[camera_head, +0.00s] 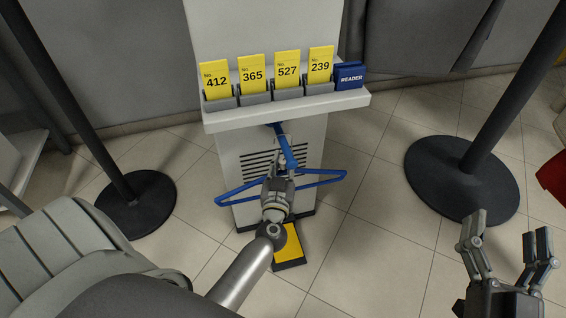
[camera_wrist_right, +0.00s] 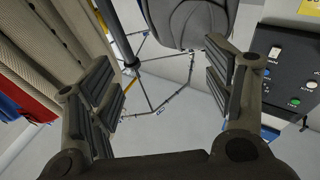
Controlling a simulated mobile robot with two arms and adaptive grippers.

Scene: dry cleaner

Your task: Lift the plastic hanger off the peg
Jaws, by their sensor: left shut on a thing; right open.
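The blue plastic hanger (camera_head: 322,171) is in front of the white stand (camera_head: 232,165) in the head view, its two arms spread left and right. Its blue upper part rises to the front edge of the stand's shelf. I cannot tell whether its hook is on the peg; the peg is not clearly visible. My left gripper (camera_head: 282,171) is shut on the hanger near its middle, and hides part of it. My right gripper (camera_head: 508,234) is open and empty at the lower right, far from the hanger. Its open fingers also show in the right wrist view (camera_wrist_right: 160,95).
Yellow number tags (camera_head: 287,66) and a blue reader (camera_head: 349,74) stand on the shelf (camera_head: 220,119). Black post bases stand on the floor at left (camera_head: 137,208) and right (camera_head: 425,172). A dark button panel (camera_wrist_right: 290,80) is at right in the wrist view.

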